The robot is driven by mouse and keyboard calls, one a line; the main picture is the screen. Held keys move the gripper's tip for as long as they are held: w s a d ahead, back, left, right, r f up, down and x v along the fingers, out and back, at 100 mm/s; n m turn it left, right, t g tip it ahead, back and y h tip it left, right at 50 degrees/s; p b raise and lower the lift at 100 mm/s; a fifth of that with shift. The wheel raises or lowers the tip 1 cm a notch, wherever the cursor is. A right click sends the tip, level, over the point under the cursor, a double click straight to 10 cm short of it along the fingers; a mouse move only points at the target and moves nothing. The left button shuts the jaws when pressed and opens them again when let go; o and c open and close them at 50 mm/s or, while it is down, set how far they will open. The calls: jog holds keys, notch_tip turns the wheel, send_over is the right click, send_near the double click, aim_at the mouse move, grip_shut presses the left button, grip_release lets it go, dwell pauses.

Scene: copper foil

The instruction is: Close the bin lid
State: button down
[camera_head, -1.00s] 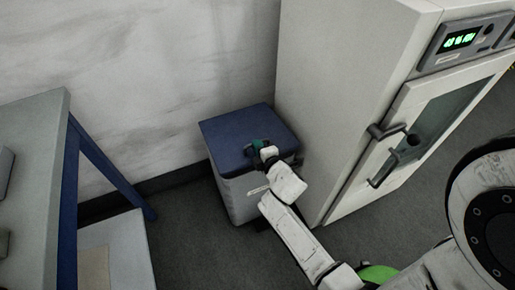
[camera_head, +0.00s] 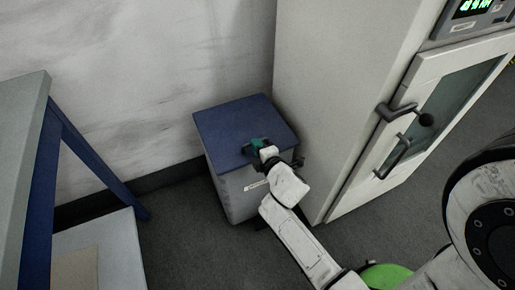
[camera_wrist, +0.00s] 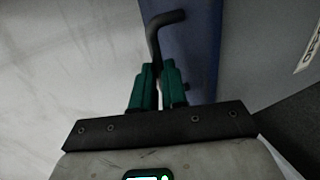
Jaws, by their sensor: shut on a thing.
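The bin (camera_head: 239,193) is a light grey box with a blue lid (camera_head: 238,121), standing on the floor between the wall and a tall white cabinet. The lid looks nearly flat over the bin's top; I cannot tell whether a small gap remains at its front edge. My gripper (camera_head: 257,146) is at the lid's front edge. In the wrist view, my gripper's green fingers (camera_wrist: 158,82) are shut on a dark bent handle (camera_wrist: 156,36) beside the blue lid (camera_wrist: 193,42). The bin's grey side (camera_wrist: 265,45) shows at right. The handle's lower part is hidden between the fingers.
The tall white cabinet (camera_head: 335,95), with a door handle (camera_head: 397,112) and green display, stands close at the bin's right. A blue-legged table (camera_head: 92,165) with a lower shelf (camera_head: 125,240) is at left. Dark floor (camera_head: 190,235) is free between the table and bin.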

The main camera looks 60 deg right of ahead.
jog(key=shift+s+a+f, duration=0.15)
jog(key=shift+f, duration=0.5)
jog(key=c, duration=1.2)
grip_release()
jog(key=shift+o, duration=0.2)
jog(key=p+v, duration=0.1)
jog(key=v, duration=0.9)
jog(key=shift+s+r, duration=0.2)
jog(key=shift+r, duration=0.25)
jog(key=shift+a, duration=0.1)
jog(key=s+a+f+m+g+y, duration=0.2)
jog(key=s+a+m+g+y, duration=0.25)
jog(key=a, duration=0.25)
jog(key=s+a+f+m+g+y, duration=0.1)
jog(key=s+a+m+g+y, duration=0.3)
jog(key=a+m+g, duration=0.25)
notch_tip(320, 180, up, 18)
jog(key=p, duration=1.8)
jog(key=shift+a+f, duration=0.2)
jog(key=shift+a, duration=0.05)
